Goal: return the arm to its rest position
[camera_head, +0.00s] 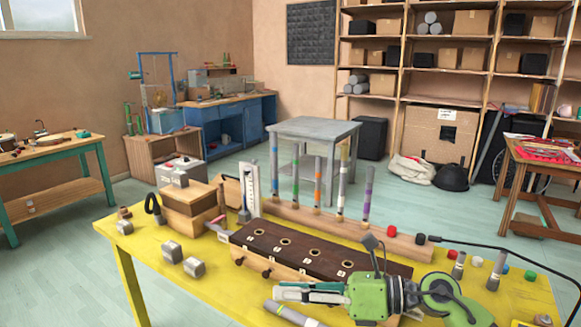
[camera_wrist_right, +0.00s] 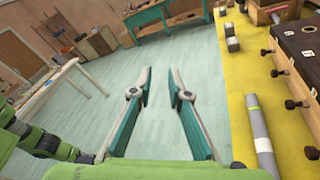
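My right gripper (camera_head: 282,292) shows in the head view in front of the dark-topped wooden box (camera_head: 330,254), above the front part of the yellow table (camera_head: 140,255). In the right wrist view, its two teal-and-grey fingers (camera_wrist_right: 160,85) stand apart with only floor visible between them, so it is open and empty. The green wrist and arm come in from the right. My left gripper shows in neither view.
A grey tube (camera_head: 290,314) lies close to my right gripper. A wooden rail (camera_head: 385,238) with several upright colour-banded tubes stands behind the box. A black cable (camera_head: 500,247) crosses at the right.

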